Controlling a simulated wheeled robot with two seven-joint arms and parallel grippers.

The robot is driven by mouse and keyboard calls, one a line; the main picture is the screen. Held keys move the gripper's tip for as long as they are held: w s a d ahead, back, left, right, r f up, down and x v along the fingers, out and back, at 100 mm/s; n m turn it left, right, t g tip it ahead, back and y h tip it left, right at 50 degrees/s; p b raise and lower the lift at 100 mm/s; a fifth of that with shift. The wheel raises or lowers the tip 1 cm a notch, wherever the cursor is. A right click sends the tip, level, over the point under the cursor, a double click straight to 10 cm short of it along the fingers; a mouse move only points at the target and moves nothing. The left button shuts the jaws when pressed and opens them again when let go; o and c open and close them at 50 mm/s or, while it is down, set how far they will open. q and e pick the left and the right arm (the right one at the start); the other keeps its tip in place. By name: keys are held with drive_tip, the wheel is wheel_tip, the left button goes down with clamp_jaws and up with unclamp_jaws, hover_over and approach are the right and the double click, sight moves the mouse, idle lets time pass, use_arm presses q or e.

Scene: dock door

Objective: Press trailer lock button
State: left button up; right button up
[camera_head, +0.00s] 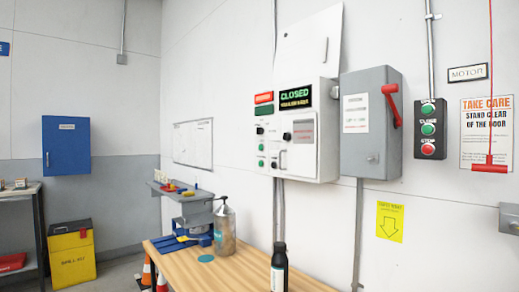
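A white control panel (318,158) is on the wall in the middle of the head view. Its lit display (295,97) reads "CLOSED" in green, with a smaller line below. Green round buttons (261,148) and black knobs (287,137) are on the panel's lower front. Their labels are too small to read, so I cannot tell which is the trailer lock button. Neither of my grippers shows.
Right of the panel are a grey box (368,150) with a red lever and a three-button door station (428,130). A yellow bin (72,254) stands at left.

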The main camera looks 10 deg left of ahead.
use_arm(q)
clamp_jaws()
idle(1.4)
